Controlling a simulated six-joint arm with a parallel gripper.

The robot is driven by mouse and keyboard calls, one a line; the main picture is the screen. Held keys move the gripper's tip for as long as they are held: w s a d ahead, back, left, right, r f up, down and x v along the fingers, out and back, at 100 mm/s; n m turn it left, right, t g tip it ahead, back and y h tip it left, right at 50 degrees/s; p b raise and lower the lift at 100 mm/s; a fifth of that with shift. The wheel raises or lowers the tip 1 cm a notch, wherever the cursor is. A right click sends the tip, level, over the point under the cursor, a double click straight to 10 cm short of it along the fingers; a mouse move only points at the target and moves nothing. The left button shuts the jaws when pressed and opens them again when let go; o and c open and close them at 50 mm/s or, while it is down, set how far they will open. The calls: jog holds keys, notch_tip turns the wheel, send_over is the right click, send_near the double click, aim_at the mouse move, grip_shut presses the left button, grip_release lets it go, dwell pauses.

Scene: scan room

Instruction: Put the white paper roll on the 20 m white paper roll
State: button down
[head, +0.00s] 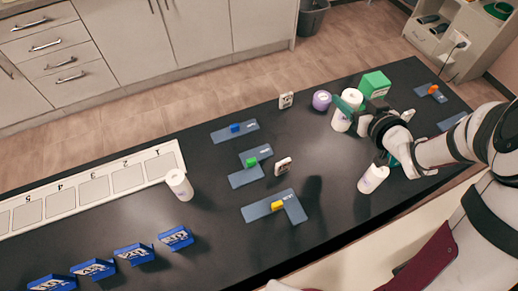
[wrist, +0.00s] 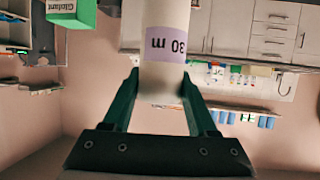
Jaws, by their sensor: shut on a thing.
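My gripper (head: 354,112) is shut on a white paper roll (head: 342,122) at the right of the black table. In the wrist view the held roll (wrist: 166,25) sits between the green fingers (wrist: 160,92), with a pale purple band reading "30 m". Another white paper roll (head: 373,179) stands upright near the front edge, below my wrist. A third white paper roll (head: 179,186) stands at the left beside the numbered tray. The labels of these two are too small to read, so I cannot tell which is 20 m.
A purple roll (head: 321,101) stands just left of the held roll, and a green box (head: 375,84) is behind it. Grey-blue plates with coloured blocks (head: 277,206) lie mid-table. Blue packs (head: 134,254) line the front left. A white numbered tray (head: 155,166) lies at the left.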

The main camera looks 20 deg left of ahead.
jog(key=s+a+r+n+g+y, duration=0.2)
jog(key=s+a+n+g, duration=0.1)
jog(key=a, duration=0.4)
jog(key=s+a+r+n+g+y, duration=0.2)
jog(key=s+a+r+n+y, duration=0.15)
jog(key=a, duration=0.45)
jog(key=s+a+r+n+g, duration=0.2)
jog(key=s+a+n+g, duration=0.6)
jog(key=s, duration=0.7)
jog(key=shift+m+g, duration=0.3)
jog(key=shift+m, duration=0.35)
jog(key=s+a+f, duration=0.2)
jog(key=a+f, duration=0.1)
jog(key=s+a+f, duration=0.2)
jog(key=a+f, duration=0.2)
jog(key=s+a+f, duration=0.2)
jog(key=a+f, duration=0.2)
jog(key=shift+s, duration=0.25)
jog(key=shift+f, duration=0.1)
jog(key=shift+c, duration=1)
grip_release()
